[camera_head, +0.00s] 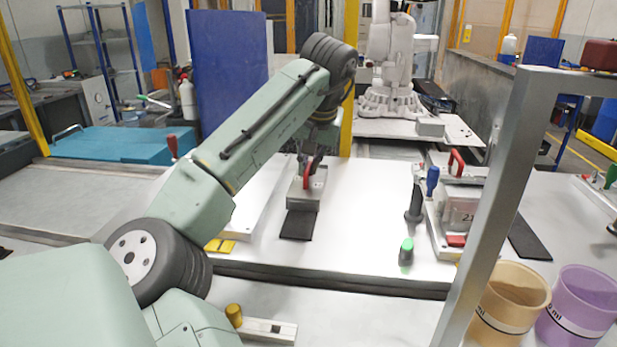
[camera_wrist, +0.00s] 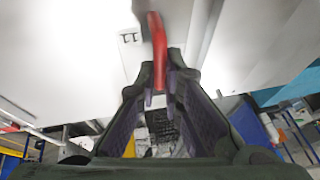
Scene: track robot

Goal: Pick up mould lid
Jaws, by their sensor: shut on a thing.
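The mould lid (camera_head: 312,192) is a grey metal block with a red handle (camera_head: 307,175) on top. It is at the middle of the white table, over or just behind a black mat (camera_head: 298,226); I cannot tell whether it touches the table. My gripper (camera_head: 309,163) is above it, pointing down, with its fingers closed around the red handle. In the wrist view the gripper (camera_wrist: 160,82) is shut on the red handle (camera_wrist: 157,48), and a pale face of the lid marked "11" (camera_wrist: 130,40) shows beside it. My arm partly hides the area behind the lid.
A second metal mould (camera_head: 457,210) with red and blue handles stands to the right, beside a black-handled clamp (camera_head: 415,200) and a green button (camera_head: 406,250). A grey frame post (camera_head: 492,190) and tan (camera_head: 508,300) and purple (camera_head: 580,305) buckets are at right. Table between is clear.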

